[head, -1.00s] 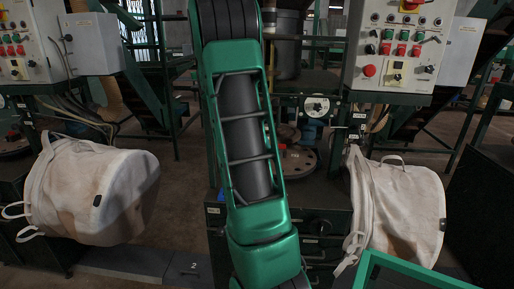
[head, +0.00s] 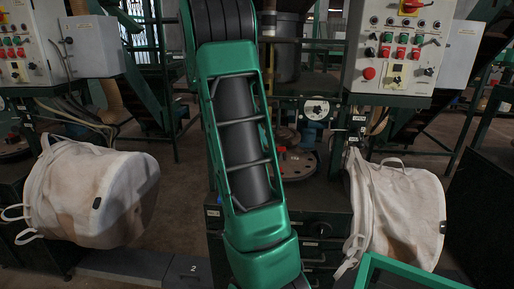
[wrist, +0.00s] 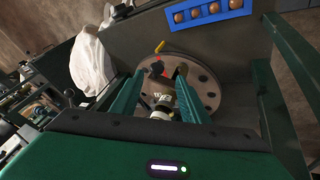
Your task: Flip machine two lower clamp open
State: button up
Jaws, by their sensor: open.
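In the wrist view my gripper (wrist: 158,80) is open, with its two green fingers apart over a round metal plate (wrist: 207,92) with bolt holes. A pale cylindrical fitting (wrist: 162,104) shows between the fingers. A small yellow handle (wrist: 160,47) and a red part (wrist: 157,67) stand just beyond the fingertips. I cannot tell for sure which of these parts is the lower clamp, nor whether it is open. In the head view the round plate (head: 301,164) is partly hidden behind my arm. The gripper is out of that view.
White bulk bags hang at left (head: 92,195) and right (head: 405,210) in the head view. A control box (head: 402,45) is at upper right. A floor block (head: 190,268) is marked 2. A blue strip with round brown knobs (wrist: 208,12) tops the wrist view.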

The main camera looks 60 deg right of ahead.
jog(key=w+a, duration=0.7)
jog(key=a, duration=0.2)
jog(key=shift+w, duration=0.25)
jog(key=shift+a+f, duration=0.1)
